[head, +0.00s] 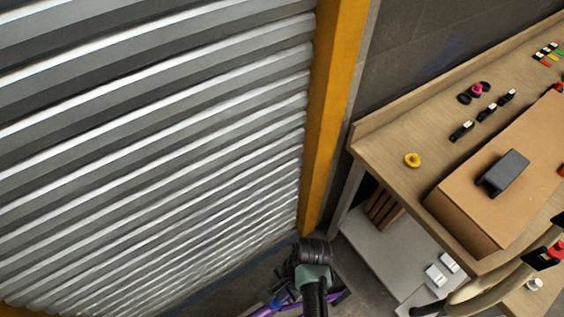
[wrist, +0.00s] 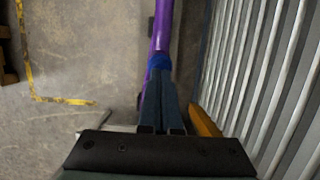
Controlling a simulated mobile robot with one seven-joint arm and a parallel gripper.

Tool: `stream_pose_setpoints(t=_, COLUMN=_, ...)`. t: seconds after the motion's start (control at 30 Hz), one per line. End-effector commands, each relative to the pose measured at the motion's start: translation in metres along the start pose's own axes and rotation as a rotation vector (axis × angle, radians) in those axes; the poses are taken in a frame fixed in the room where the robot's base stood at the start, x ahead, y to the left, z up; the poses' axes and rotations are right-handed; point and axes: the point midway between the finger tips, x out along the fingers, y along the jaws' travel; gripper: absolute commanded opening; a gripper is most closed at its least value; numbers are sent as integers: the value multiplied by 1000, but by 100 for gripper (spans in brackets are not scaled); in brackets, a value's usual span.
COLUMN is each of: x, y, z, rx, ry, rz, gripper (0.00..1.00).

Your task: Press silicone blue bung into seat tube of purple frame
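The purple frame (wrist: 162,28) shows in the wrist view as a tube running up from my fingertips. The blue bung (wrist: 158,61) is at the tips of my gripper (wrist: 159,74), whose dark fingers are close together on it. The bung lines up with the purple tube in this view; whether it is inside the tube or just in front of it I cannot tell. In the head view, part of the purple frame (head: 264,312) shows at the bottom edge, mostly hidden by my arm.
A ribbed grey shutter (head: 150,150) with a yellow post (head: 335,100) stands close beside my arm. A wooden bench (head: 385,145) at the right holds a yellow ring (head: 412,160), a cardboard box (head: 500,180) and small parts. In the wrist view, concrete floor (wrist: 85,60) lies open at left.

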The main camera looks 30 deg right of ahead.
Motion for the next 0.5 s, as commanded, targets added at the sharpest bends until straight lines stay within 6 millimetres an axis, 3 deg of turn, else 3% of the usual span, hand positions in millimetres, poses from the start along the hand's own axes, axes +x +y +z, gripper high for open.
stream_pose_setpoints(t=0.23, x=6, y=0, z=0, rx=0, ry=0, rz=0, gripper=0)
stream_pose_setpoints(t=0.5, x=0, y=0, z=0, rx=1, ry=0, rz=1, gripper=0)
